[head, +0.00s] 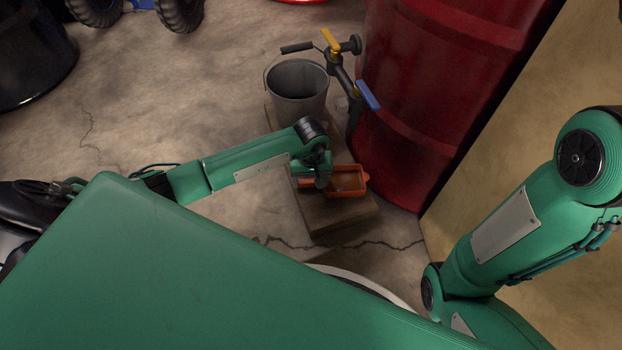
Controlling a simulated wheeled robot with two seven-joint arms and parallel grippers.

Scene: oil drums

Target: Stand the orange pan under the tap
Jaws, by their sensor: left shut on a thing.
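The orange pan (349,181), a small rectangular tray, is at the near end of a wooden plank (345,217). My left gripper (325,181) is shut on the pan's left side, and its fingers hide that part. I cannot tell whether the pan rests on the plank or is held just above it. Dark tap fittings (341,78) stick out from the red drum, with a yellow lever (331,40) above and a blue lever (368,95) lower down. The pan is nearer to me than the blue-levered fitting. My right arm is at the right, with its gripper out of view.
A grey metal bucket (297,90) stands on the plank's far part, below the yellow lever. The large red drum (425,100) stands behind the fittings, beside a tan wall (530,130). A black drum (30,55) is at far left. Cracked floor (180,85) between is clear.

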